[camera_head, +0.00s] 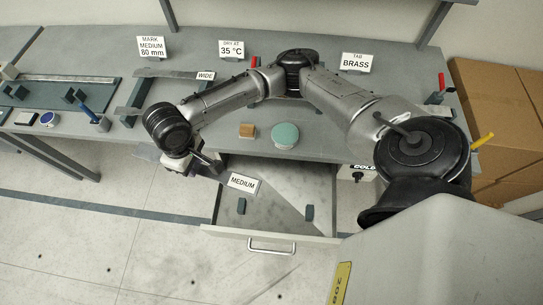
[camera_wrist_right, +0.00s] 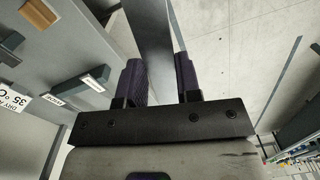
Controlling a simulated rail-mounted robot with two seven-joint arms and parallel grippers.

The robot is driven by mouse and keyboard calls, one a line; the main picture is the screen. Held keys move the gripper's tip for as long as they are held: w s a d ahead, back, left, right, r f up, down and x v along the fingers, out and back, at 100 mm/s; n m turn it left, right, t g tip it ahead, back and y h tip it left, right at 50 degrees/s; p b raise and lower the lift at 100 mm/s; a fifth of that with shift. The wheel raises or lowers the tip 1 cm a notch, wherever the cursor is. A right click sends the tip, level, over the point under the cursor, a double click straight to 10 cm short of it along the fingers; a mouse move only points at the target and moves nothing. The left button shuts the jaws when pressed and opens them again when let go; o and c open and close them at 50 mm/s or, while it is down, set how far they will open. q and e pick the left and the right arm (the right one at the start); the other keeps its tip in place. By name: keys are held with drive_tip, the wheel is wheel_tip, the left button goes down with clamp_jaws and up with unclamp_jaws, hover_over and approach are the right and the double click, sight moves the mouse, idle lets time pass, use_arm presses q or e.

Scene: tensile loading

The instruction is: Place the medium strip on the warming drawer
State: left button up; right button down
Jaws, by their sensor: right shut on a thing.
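My right gripper (camera_head: 194,165) reaches across the bench and hangs over its front edge at the left of the open drawer. In the right wrist view, its two dark fingers (camera_wrist_right: 160,82) are shut on a flat grey metal strip (camera_wrist_right: 150,35), which runs away between them. The warming drawer (camera_head: 270,237) is pulled out below the bench, with small dark posts inside. I cannot tell whether the strip touches it. My left gripper is out of view.
A strip tagged WIDE (camera_head: 205,76) lies on supports at the back left. A wooden block (camera_head: 247,130) and a green disc (camera_head: 285,134) sit on the bench above the drawer. Cardboard boxes (camera_head: 500,110) stand at the right. The floor left of the drawer is clear.

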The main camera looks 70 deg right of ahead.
drive_tip(key=s+d+f+n+b, duration=0.1)
drive_tip(key=s+d+f+b, duration=0.25)
drive_tip(key=s+f, duration=0.8)
drive_tip(key=s+d+f+n+b, duration=0.1)
drive_tip(key=s+d+f+b, duration=0.25)
drive_tip(key=s+f, duration=0.85)
drive_tip(key=shift+w+a+f+b, duration=0.15)
drive_tip(key=shift+w+f+b, duration=0.4)
drive_tip(key=shift+f, duration=1.75)
drive_tip(key=shift+w+a+f+b, duration=0.2)
drive_tip(key=shift+w+f+b, duration=0.35)
drive_tip(key=shift+f, duration=1.75)
drive_tip(key=shift+w+a+f+b, duration=0.25)
drive_tip(key=shift+f+b, duration=0.5)
drive_tip(key=shift+f, duration=1.55)
drive_tip(key=shift+d, duration=0.1)
drive_tip(key=c, duration=0.8)
unclamp_jaws()
drive_tip(key=shift+f, duration=0.1)
